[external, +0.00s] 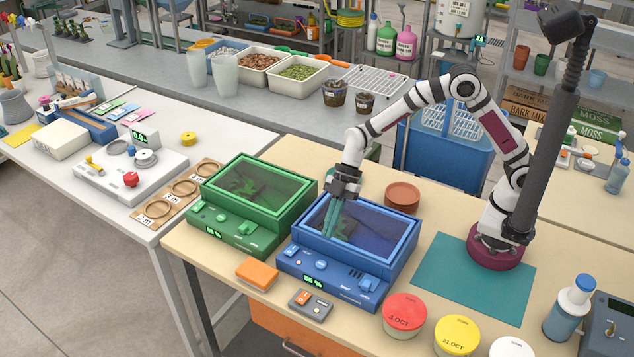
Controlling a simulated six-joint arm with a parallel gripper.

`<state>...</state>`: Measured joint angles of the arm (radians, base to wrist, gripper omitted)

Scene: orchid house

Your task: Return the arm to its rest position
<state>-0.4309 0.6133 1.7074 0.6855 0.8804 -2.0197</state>
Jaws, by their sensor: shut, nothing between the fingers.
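My arm stands on its dark red base on the teal mat (440,283) at the right of the cream bench. It arches up and to the left, and its wrist points down. My gripper (333,230) is over the left part of the blue box (318,268), with its greenish fingers shut and empty. The fingertips overlap the box's dark top panel in the picture; I cannot tell whether they touch it.
The green box (215,227) stands close on the left. A terracotta saucer (402,194) is behind the blue box. In front are an orange block (257,273), a small grey switch box (310,304) and red (404,310) and yellow (457,335) lidded tubs. A bottle (570,307) stands at right.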

